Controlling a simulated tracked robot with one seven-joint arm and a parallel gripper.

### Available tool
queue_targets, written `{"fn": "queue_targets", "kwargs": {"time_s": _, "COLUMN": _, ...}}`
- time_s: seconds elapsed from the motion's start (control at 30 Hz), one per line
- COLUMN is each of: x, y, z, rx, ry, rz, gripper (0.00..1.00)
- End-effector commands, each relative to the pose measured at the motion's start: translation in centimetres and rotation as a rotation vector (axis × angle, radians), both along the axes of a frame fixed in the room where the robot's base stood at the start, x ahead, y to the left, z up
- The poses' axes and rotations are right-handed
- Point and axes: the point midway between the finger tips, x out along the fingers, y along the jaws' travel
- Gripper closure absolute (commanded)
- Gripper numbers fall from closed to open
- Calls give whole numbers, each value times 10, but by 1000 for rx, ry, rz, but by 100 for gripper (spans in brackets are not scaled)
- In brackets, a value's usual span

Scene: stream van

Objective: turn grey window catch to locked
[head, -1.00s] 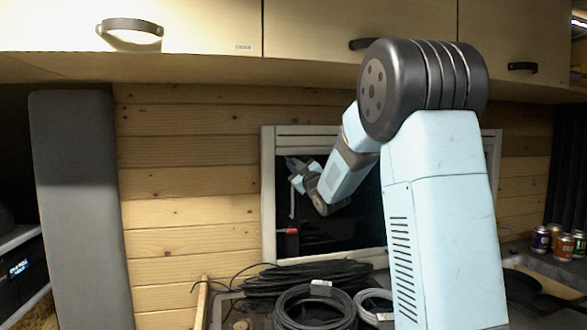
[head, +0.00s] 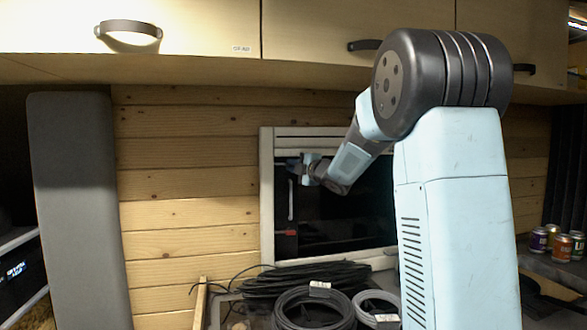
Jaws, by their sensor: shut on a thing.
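The window (head: 267,222) has a pale frame and a dark pane on the wood-panelled wall. A narrow pale grey upright bar (head: 291,200), which looks like the grey window catch, shows near the left side of the pane. A small red piece (head: 287,232) shows below it. My gripper (head: 289,166) is at the upper left of the pane, just above the bar's visible part. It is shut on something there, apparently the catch. The fingertips are small and dark, so the exact grip and the catch's upper end cannot be made out.
Black cable coils (head: 312,310) and a white coil (head: 376,305) lie below the window. Cupboards (head: 180,35) overhang above. A grey padded panel (head: 80,210) stands at the left. Several cans (head: 562,248) stand at the right. My arm hides the window's right side.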

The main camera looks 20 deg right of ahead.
Motion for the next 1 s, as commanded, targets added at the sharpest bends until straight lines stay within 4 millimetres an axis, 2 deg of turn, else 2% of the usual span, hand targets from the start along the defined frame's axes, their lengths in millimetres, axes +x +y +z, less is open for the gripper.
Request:
{"fn": "queue_targets", "kwargs": {"time_s": 0.23, "x": 0, "y": 4, "z": -4, "rx": -73, "ry": 7, "rz": 6, "gripper": 100}}
{"fn": "queue_targets", "kwargs": {"time_s": 0.73, "x": 0, "y": 4, "z": -6, "rx": -89, "ry": 10, "rz": 8, "gripper": 100}}
{"fn": "queue_targets", "kwargs": {"time_s": 0.77, "x": 0, "y": 4, "z": -6, "rx": -89, "ry": 10, "rz": 8, "gripper": 84}}
{"fn": "queue_targets", "kwargs": {"time_s": 1.0, "x": 0, "y": 3, "z": -4, "rx": -87, "ry": 7, "rz": 4, "gripper": 61}}
